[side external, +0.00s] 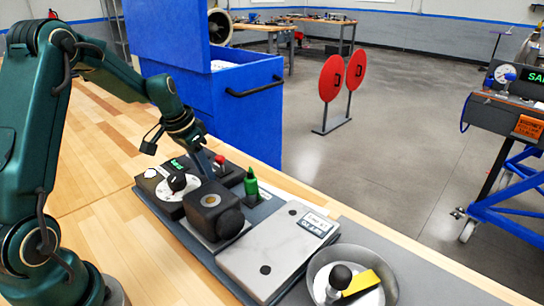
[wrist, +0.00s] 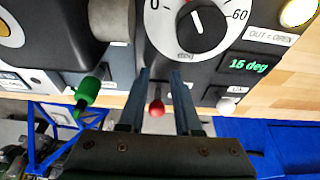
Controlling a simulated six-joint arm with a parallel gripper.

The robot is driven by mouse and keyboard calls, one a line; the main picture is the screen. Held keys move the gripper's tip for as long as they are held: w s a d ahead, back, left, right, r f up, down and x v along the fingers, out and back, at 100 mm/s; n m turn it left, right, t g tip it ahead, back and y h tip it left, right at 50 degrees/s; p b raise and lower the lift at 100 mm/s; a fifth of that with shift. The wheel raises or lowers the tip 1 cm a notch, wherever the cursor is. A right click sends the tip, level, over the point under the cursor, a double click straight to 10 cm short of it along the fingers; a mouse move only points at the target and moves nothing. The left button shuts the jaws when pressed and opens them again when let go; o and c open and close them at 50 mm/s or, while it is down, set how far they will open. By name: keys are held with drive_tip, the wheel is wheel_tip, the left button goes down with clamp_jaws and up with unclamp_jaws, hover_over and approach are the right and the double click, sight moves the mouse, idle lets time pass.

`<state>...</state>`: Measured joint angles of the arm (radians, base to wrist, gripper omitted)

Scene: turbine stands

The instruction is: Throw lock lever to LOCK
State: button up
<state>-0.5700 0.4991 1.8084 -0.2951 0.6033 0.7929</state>
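A small red knob (side external: 220,159) stands at the far end of the bench panel, behind the dial; in the wrist view the red knob (wrist: 157,107) lies between my two fingers. I cannot read a LOCK marking beside it, so I cannot confirm that it is the lock lever. My gripper (wrist: 160,74) is open, with a gap between its blue-grey fingers and no visible grip on the knob. In the side view my gripper (side external: 204,164) points down near the dial and red knob. Its fingertips are partly hidden there.
A white dial (wrist: 196,22) and a green "15 deg" display (wrist: 248,65) are close by. A green handle (side external: 250,182) and a dark block (side external: 215,212) stand near my gripper. A grey box (side external: 278,248) and a round bowl (side external: 322,268) are nearer the camera.

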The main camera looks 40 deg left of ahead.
drive_tip(key=shift+o, duration=0.8)
wheel_tip(320, 180, up, 7)
idle(0.4)
